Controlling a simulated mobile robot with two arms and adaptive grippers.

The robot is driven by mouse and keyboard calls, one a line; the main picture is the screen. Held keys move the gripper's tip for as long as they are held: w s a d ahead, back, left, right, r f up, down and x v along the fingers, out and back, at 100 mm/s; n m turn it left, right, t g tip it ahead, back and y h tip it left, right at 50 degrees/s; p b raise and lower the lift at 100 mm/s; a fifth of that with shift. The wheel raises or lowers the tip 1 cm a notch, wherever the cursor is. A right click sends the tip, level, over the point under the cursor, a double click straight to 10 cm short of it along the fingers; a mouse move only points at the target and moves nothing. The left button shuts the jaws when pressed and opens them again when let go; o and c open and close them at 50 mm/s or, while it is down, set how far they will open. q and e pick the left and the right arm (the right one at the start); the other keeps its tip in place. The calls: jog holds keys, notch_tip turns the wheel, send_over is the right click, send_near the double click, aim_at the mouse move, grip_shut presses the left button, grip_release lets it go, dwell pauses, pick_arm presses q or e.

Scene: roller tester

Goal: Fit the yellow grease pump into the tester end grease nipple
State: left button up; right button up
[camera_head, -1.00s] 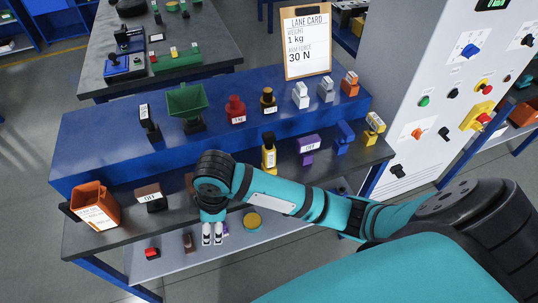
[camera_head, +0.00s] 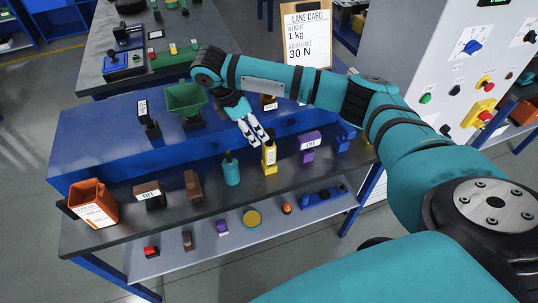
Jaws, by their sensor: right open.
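The yellow grease pump (camera_head: 269,163) appears to be the upright yellow item with a dark top and a pale label on the front shelf. My right gripper (camera_head: 259,141) is open just above and left of its top, with its fingers pointing down toward it. I cannot tell whether a finger touches it. The tester end grease nipple cannot be made out. My left gripper is not in view.
A teal bottle (camera_head: 231,170) stands close left of the pump, and a purple block (camera_head: 309,147) stands to its right. An orange bin (camera_head: 92,204) sits at the shelf's left end. The blue raised step (camera_head: 85,150) lies behind. A lane card (camera_head: 305,35) stands at the back.

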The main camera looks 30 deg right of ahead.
aim_at(267, 144)
jog(key=p+x, duration=0.1)
jog(key=x, duration=0.5)
jog(key=shift+d+f+p, duration=0.1)
jog(key=shift+d+p, duration=0.05)
jog(key=shift+p, duration=0.15)
jog(key=p+x, duration=0.1)
jog(key=x, duration=0.3)
jog(key=shift+d+f, duration=0.15)
jog(key=shift+f, duration=0.05)
jog(key=shift+c, duration=0.2)
grip_shut()
